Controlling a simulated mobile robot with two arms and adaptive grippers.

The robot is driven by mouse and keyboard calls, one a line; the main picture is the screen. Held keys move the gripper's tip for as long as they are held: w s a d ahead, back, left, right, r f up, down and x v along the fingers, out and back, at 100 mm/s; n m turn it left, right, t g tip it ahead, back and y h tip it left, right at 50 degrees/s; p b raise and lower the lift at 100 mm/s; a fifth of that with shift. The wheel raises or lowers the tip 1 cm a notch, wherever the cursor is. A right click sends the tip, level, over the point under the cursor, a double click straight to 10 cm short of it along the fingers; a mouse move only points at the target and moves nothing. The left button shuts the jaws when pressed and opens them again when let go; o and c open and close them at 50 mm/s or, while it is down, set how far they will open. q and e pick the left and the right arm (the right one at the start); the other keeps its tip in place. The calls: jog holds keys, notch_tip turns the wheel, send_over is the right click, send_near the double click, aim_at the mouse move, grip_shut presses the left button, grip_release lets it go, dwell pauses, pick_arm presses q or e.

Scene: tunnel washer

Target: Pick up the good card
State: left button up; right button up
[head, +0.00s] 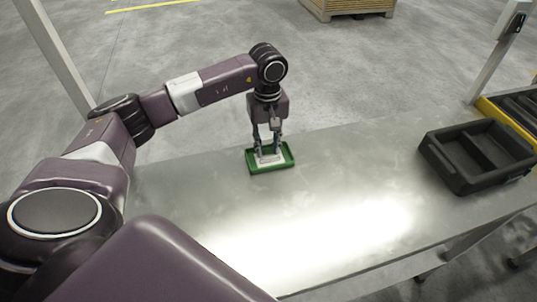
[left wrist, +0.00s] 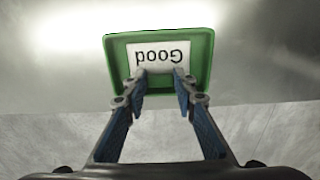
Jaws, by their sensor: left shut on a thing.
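The good card (left wrist: 158,54) is white with the black word "Good", upside down in the left wrist view. It lies in or just over a shallow green tray (left wrist: 205,42). In the head view the green tray (head: 287,153) rests on the metal table, with the white card (head: 270,159) within its rim. My left gripper (head: 268,150) points down at the tray, and its fingers (left wrist: 158,72) are shut on the near edge of the card. I cannot tell whether the card is lifted off the tray floor. My right gripper is not in view.
The grey metal table (head: 330,190) is clear around the tray. A black divided bin (head: 440,160) stands at its right end. A roller conveyor with a yellow edge (head: 500,115) lies beyond it. A wooden pallet box (head: 345,8) is on the floor behind.

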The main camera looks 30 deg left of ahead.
pick_arm(q)
jog(key=shift+r, duration=0.1)
jog(key=shift+r, duration=0.5)
notch_tip(320, 180, up, 10)
jog(key=b, duration=0.3)
notch_tip(320, 180, up, 9)
jog(key=p, duration=0.1)
send_over(268, 149)
jog(key=shift+s, duration=0.1)
dwell(0.3)
